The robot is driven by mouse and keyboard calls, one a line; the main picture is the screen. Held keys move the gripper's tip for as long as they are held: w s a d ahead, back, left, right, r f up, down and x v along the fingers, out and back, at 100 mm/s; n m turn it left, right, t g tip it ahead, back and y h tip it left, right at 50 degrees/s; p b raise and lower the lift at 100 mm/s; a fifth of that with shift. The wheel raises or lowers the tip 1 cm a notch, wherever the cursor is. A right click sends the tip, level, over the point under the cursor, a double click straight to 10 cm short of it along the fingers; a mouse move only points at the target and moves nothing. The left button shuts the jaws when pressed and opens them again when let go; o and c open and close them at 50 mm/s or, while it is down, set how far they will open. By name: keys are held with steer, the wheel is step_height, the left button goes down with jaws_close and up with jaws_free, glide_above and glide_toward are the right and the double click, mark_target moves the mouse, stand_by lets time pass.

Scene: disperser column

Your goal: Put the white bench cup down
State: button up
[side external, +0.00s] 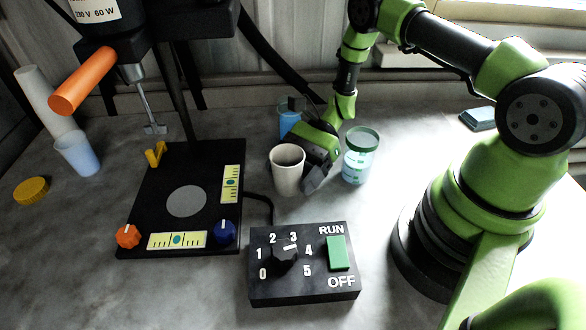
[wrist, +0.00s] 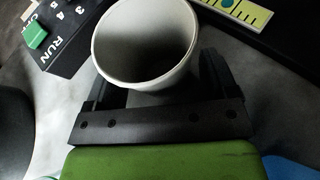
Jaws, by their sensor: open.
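The white bench cup (side external: 287,172) stands upright on the grey bench, to the right of the black disperser base, and looks empty. In the wrist view the cup (wrist: 145,77) is seen from above, in front of my gripper. My gripper (side external: 308,170) is low at the cup's right side, with its jaws open. In the wrist view the fingers (wrist: 158,85) lie either side of the cup, partly hidden by it. I cannot tell whether either finger touches the wall.
The control box (side external: 305,288) is in front. The disperser base (side external: 150,205) is left. Bench between is narrow.

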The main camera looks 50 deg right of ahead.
steer(key=shift+d+r, duration=0.3)
steer(key=shift+d, duration=0.05)
steer(key=v, duration=1)
steer(key=shift+w+d+r, duration=0.1)
steer(key=shift+d+r, duration=0.05)
steer(key=shift+d, duration=0.2)
steer(key=shift+d+r, duration=0.15)
steer(key=shift+r, duration=0.05)
steer(key=s+a+r+n+h, duration=0.15)
steer(key=r+n+h, duration=0.25)
steer(key=r, duration=0.4)
steer(key=s+a+r+n+h, duration=0.1)
steer(key=a+r+n+h, duration=0.2)
steer(key=r, duration=0.5)
steer(key=s+a+r+n+t+h, duration=0.4)
steer(key=s+r+n+t, duration=0.2)
steer(key=s+r, duration=0.3)
steer(key=shift+s+a+n+t, duration=0.15)
steer(key=shift+s+n+t, duration=0.35)
steer(key=shift+s, duration=0.75)
steer(key=shift+o, duration=0.9)
steer(key=shift+s+r, duration=0.1)
steer(key=shift+s, duration=0.1)
